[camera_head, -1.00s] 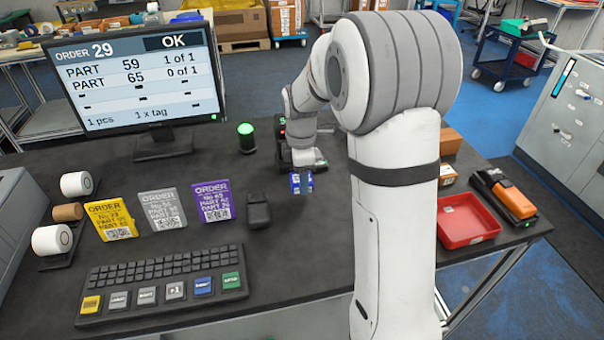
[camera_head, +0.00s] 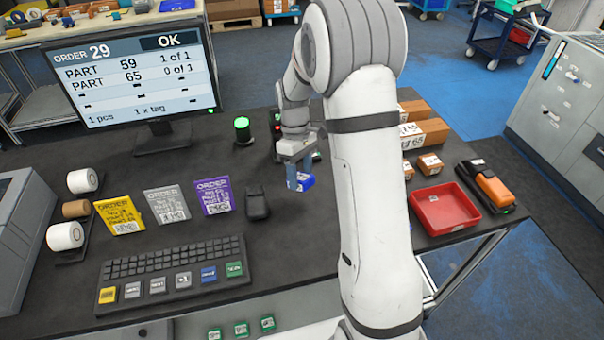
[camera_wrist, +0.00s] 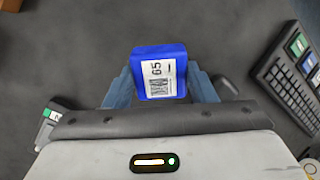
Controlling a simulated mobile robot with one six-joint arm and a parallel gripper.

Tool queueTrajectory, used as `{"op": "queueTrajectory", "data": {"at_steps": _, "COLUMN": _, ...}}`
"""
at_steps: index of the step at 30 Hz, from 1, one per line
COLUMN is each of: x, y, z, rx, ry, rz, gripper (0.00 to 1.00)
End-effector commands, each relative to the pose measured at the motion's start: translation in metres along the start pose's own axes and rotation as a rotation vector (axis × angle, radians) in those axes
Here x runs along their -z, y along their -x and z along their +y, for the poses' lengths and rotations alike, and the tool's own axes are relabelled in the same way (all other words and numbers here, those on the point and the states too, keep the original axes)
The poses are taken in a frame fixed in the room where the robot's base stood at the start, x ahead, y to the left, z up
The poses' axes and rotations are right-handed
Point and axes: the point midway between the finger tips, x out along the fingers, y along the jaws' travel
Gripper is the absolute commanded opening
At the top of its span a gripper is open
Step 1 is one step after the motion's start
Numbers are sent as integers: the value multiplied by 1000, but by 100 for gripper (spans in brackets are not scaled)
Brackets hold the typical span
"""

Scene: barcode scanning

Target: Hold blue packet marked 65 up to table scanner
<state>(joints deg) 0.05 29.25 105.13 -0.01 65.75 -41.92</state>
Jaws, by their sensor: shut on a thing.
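The blue packet (camera_wrist: 140,72) is between the two blue fingers of my gripper (camera_wrist: 160,92) in the wrist view. Its white label reads 65, has a barcode, and faces the wrist camera. In the head view the packet (camera_head: 305,182) hangs from my gripper (camera_head: 298,172) above the dark table. The table scanner is mostly hidden behind my arm; a dark part with a red light (camera_head: 277,118) shows beside my wrist. The monitor (camera_head: 130,75) shows order 29, OK, part 59 at 1 of 1 and part 65 at 0 of 1.
Yellow, grey and purple order cards (camera_head: 212,196) stand left of my gripper, with a small black device (camera_head: 257,203) near them. A keyboard (camera_head: 172,272) lies in front. Right of my arm are a red tray (camera_head: 445,208), cardboard boxes (camera_head: 424,131) and an orange handheld device (camera_head: 492,187).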

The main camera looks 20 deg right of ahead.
Motion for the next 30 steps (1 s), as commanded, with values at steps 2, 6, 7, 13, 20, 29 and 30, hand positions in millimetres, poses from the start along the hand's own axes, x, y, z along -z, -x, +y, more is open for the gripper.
{"op": "queueTrajectory", "data": {"at_steps": 2, "x": 8, "y": -7, "z": 7, "rx": 0, "ry": 1, "rz": 0, "gripper": 24}}
{"op": "queueTrajectory", "data": {"at_steps": 6, "x": 18, "y": -12, "z": 16, "rx": -1, "ry": 1, "rz": 1, "gripper": 24}}
{"op": "queueTrajectory", "data": {"at_steps": 7, "x": 20, "y": -13, "z": 18, "rx": -1, "ry": 1, "rz": 1, "gripper": 24}}
{"op": "queueTrajectory", "data": {"at_steps": 13, "x": 26, "y": -16, "z": 23, "rx": -1, "ry": 2, "rz": 1, "gripper": 24}}
{"op": "queueTrajectory", "data": {"at_steps": 20, "x": 27, "y": -16, "z": 24, "rx": -1, "ry": 2, "rz": 1, "gripper": 24}}
{"op": "queueTrajectory", "data": {"at_steps": 29, "x": 9, "y": -4, "z": 7, "rx": -3, "ry": 2, "rz": 2, "gripper": 24}}
{"op": "queueTrajectory", "data": {"at_steps": 30, "x": 2, "y": -1, "z": 0, "rx": -2, "ry": 3, "rz": 1, "gripper": 24}}
